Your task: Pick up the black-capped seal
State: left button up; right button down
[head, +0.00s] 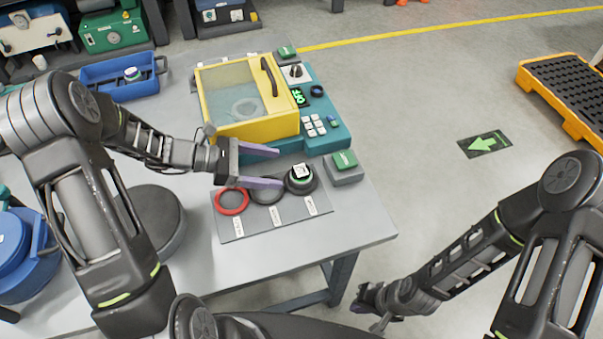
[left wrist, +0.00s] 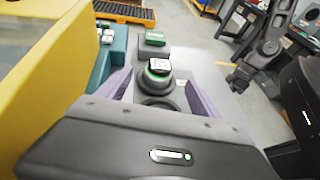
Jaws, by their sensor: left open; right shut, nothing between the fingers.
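The black-capped seal (head: 300,181) is a dark round piece with a green band and a pale square marking on top. It sits at the right end of the grey mat (head: 262,225). My left gripper (head: 281,168) is open, its purple-grey fingers pointing right toward the seal, with the tips just left of it. In the left wrist view the seal (left wrist: 157,76) shows ahead, centred between the spread fingers (left wrist: 160,90); I cannot tell if they touch it. My right gripper (head: 375,300) is shut and empty, low beyond the table's front edge.
A red ring (head: 232,202) and a black ring (head: 266,192) lie on the mat with white labels. A yellow-framed box (head: 240,128) on a teal base stands behind. A grey block with a green top (head: 345,162) is right of the seal. The table's front right is clear.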

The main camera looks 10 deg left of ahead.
aim_at(296, 171)
pick_arm(q)
jog(key=shift+x, duration=0.9)
jog(key=shift+d, duration=0.1)
jog(key=shift+w+d+p, duration=0.1)
jog(key=shift+d+p, duration=0.2)
jog(key=p+x, duration=0.1)
jog(key=x, duration=0.3)
jog(key=shift+w+d+f, duration=0.15)
jog(key=shift+f, duration=0.05)
jog(key=shift+c, duration=0.4)
grip_shut()
